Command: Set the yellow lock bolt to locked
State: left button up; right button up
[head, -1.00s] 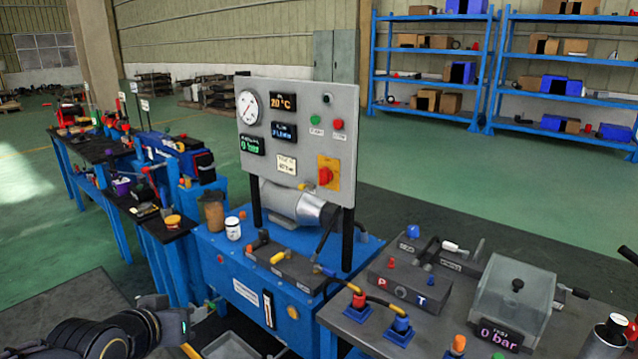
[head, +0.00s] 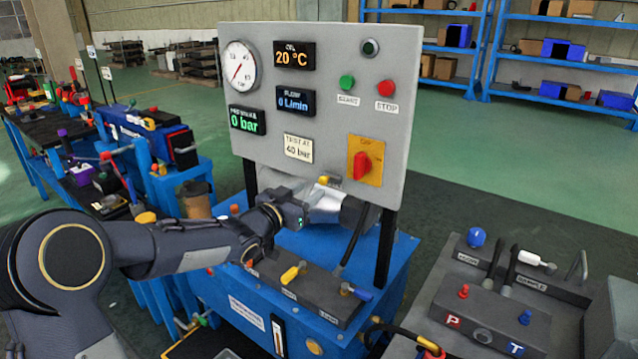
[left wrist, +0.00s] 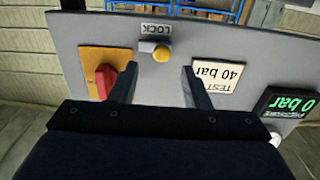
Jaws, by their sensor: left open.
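The yellow lock bolt (left wrist: 161,53) shows as a round yellow knob on a grey mount under an upside-down LOCK label (left wrist: 156,29) in the left wrist view. In the head view the bolt (head: 323,180) is a small yellow spot at the lower edge of the grey panel (head: 230,100). My left gripper (left wrist: 160,70) is open, its two fingers on either side of the bolt in the picture; I cannot tell whether they touch it. In the head view the left gripper (head: 308,196) is in front of the panel's lower edge.
A red rotary switch on an orange plate (head: 366,162) is close to the bolt; in the wrist view it (left wrist: 106,80) is beside the left finger. A blue bench with yellow (head: 292,273) and blue-handled valves stands below.

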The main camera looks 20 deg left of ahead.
aim_at(321, 182)
pick_arm(q)
jog(key=shift+x, duration=2.35)
jog(key=shift+a, duration=0.1)
jog(key=shift+c, duration=0.3)
grip_shut()
